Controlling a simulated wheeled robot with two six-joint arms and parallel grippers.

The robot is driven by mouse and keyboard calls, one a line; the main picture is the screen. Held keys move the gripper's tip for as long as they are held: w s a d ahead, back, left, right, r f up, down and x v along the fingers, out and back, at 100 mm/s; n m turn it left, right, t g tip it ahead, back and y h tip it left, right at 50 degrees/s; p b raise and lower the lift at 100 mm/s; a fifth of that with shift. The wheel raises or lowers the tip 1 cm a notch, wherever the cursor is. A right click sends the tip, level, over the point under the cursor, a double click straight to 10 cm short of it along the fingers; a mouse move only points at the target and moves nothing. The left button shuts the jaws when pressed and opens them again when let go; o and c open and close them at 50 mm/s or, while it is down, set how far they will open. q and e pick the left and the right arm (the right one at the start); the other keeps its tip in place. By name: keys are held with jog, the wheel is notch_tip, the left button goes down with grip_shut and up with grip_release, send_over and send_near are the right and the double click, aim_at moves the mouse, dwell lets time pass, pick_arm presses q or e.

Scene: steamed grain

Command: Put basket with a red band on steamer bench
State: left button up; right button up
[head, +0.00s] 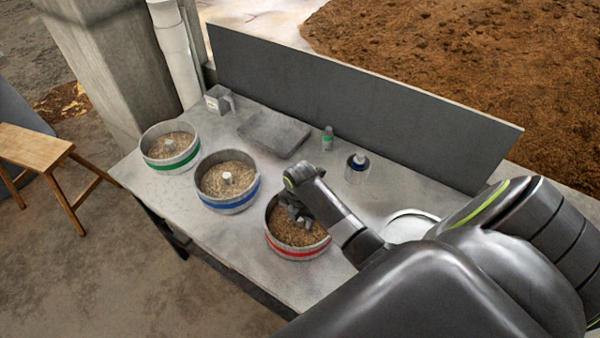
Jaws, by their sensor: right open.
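The basket with a red band (297,253) stands upright on the grey table, nearest to me of the three baskets. It is full of brown grain. My right gripper (292,213) is over the basket's middle, pointing down, with its fingers open close to the grain. The arm hides the right part of the basket's rim, and I cannot tell whether the fingers touch anything inside. My left gripper is not in view. A wooden bench (35,146) stands on the floor at the far left; I cannot tell whether it is the steamer bench.
A blue-banded basket (229,205) and a green-banded basket (168,165) with grain and central knobs stand to the left. A grey tray (273,133), small bottle (327,138), glass jar (357,170) and white round dish (411,222) are behind. A grey panel (350,100) closes the back edge.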

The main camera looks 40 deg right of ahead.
notch_tip(320, 180, up, 12)
jog(key=shift+r+b, duration=0.15)
jog(key=shift+b, duration=0.3)
dwell(0.5)
